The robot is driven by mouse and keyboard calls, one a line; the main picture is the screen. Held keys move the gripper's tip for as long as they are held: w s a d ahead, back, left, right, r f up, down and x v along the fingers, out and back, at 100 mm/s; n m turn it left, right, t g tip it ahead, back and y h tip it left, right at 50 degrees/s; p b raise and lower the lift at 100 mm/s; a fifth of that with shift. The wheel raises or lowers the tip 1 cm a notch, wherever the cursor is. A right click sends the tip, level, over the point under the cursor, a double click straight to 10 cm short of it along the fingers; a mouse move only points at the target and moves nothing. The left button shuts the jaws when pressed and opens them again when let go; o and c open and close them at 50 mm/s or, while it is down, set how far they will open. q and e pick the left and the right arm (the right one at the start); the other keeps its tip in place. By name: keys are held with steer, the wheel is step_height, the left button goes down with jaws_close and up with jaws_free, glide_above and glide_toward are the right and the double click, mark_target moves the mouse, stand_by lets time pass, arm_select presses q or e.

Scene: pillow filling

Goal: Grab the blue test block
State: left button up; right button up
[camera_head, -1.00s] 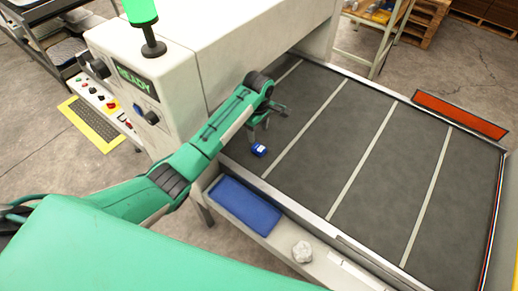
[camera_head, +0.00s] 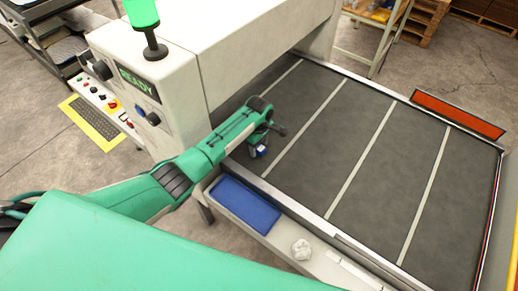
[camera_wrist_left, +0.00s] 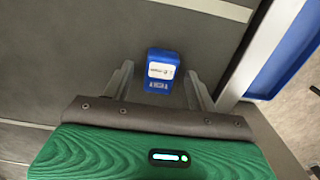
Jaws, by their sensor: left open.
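The blue test block (camera_head: 262,150) with a white label lies on the dark conveyor belt near its front left edge, close to the machine. In the left wrist view the block (camera_wrist_left: 161,84) lies between and slightly beyond the two fingers. My left gripper (camera_head: 260,148) is low over the belt at the block, and in the head view its fingers partly hide the block. In the left wrist view the left gripper (camera_wrist_left: 158,88) is open, with a gap on each side of the block. My right gripper is not in view.
A blue tray (camera_head: 246,203) and a crumpled white object (camera_head: 301,249) sit on the ledge in front of the belt. The belt (camera_head: 350,150) is clear to the right, with pale stripes across it. The white machine housing (camera_head: 240,45) stands close behind my left arm.

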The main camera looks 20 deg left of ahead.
arm_select(q)
steer(key=c, duration=1.1)
steer(key=shift+c, duration=0.2)
